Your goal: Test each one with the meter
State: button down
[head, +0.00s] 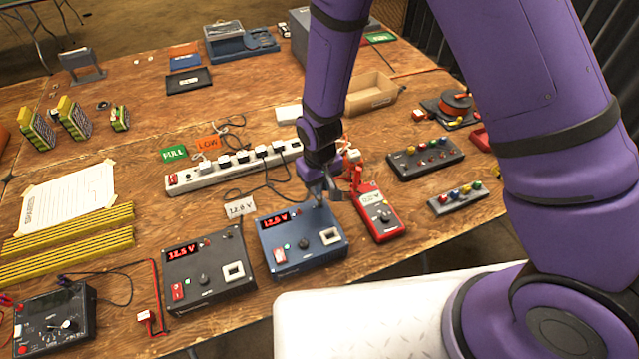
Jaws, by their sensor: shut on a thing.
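A red handheld meter (378,218) lies near the table's front edge, just right of a blue charger box (285,258). Its small screen is too small to read. The blue box shows red digits that look like 12.6 V. A black box (205,275) to its left shows about 12.5 V. My gripper (326,194) points down at the back right corner of the blue box, next to the meter's top. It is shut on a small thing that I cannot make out. Several yellow-green packs, one of them here (75,118), stand at the back left.
A white power strip (232,168) with plugs and cables lies behind the boxes, near green FULL (173,153) and orange LOW (208,142) cards. A dark box with a dial (55,320) stands front left. Button boxes (425,158) are right. Paper (68,198) lies left.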

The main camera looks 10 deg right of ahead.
jog(key=shift+f, duration=0.9)
dwell(1.6)
jog(key=c, duration=0.7)
grip_release()
jog(key=shift+r, duration=3.75)
